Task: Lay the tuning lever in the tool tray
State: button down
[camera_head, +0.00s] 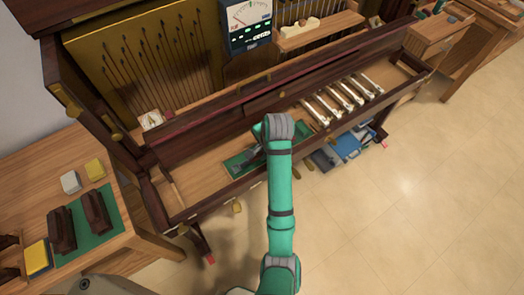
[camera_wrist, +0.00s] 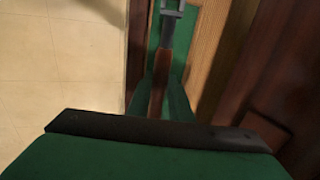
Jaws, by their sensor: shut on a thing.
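My gripper (camera_wrist: 162,80) shows in the wrist view with its two green fingers shut on the tuning lever (camera_wrist: 157,95). The lever has a brown handle and a grey metal end at the top of that view. Beyond it lies a green surface (camera_wrist: 154,30) beside a wooden strip. In the head view my arm reaches over the left part of the piano's key bed, above a green mat (camera_head: 236,163). The gripper and lever are mostly hidden there by my wrist. A blue-grey tray (camera_head: 326,158) with blue and white items sits below the keys; I cannot tell if it is the tool tray.
Several white keys (camera_head: 345,97) stand in the key bed to the right. The piano's dark front rail (camera_head: 225,190) runs below my wrist. A wooden bench (camera_head: 35,165) with dark blocks stands at left. The tiled floor (camera_head: 430,190) is clear at right.

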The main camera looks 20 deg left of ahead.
aim_at(260, 152)
jog(key=shift+w+a+f, duration=0.35)
jog(key=shift+f, duration=0.35)
jog(key=shift+w+a+f, duration=0.3)
jog(key=shift+a+f, duration=0.05)
jog(key=shift+f, duration=0.3)
jog(key=shift+w+a+f, duration=0.1)
jog(key=shift+a+f, duration=0.05)
jog(key=shift+f, duration=1.3)
jog(key=c, duration=1.5)
grip_release()
jog(key=shift+s+d+v, duration=0.15)
jog(key=shift+v, duration=1.75)
jog(key=shift+s+d+v, duration=0.15)
jog(key=shift+d+v, duration=0.05)
jog(key=shift+v, duration=1.75)
jog(key=shift+f, duration=0.2)
